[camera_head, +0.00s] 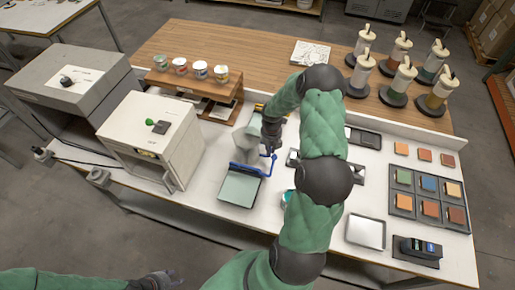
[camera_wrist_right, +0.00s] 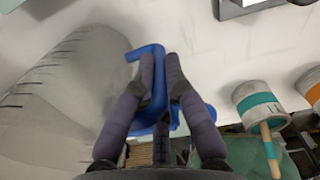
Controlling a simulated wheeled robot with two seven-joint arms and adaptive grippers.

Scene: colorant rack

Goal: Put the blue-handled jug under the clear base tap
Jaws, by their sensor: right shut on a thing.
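The jug (camera_head: 243,147) is grey and translucent with a blue handle (camera_head: 271,166). My right gripper (camera_head: 268,142) is shut on the handle, at the right of the jug. In the right wrist view the blue handle (camera_wrist_right: 152,75) sits between the fingers (camera_wrist_right: 160,85), and the jug's marked grey wall (camera_wrist_right: 60,90) fills the left side. The jug appears near the back of the pale green tray (camera_head: 240,188); I cannot tell whether it touches anything below. I cannot make out which tap is the clear base tap. My left gripper (camera_head: 160,281) is low at the bottom left, its fingers unclear.
A white machine (camera_head: 150,135) stands left of the jug. A wooden shelf (camera_head: 195,90) with several small cups is behind it. Several dispensers (camera_head: 401,82) stand at the back right. A teal-banded can (camera_wrist_right: 258,103) with a wooden-handled brush is right of the gripper.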

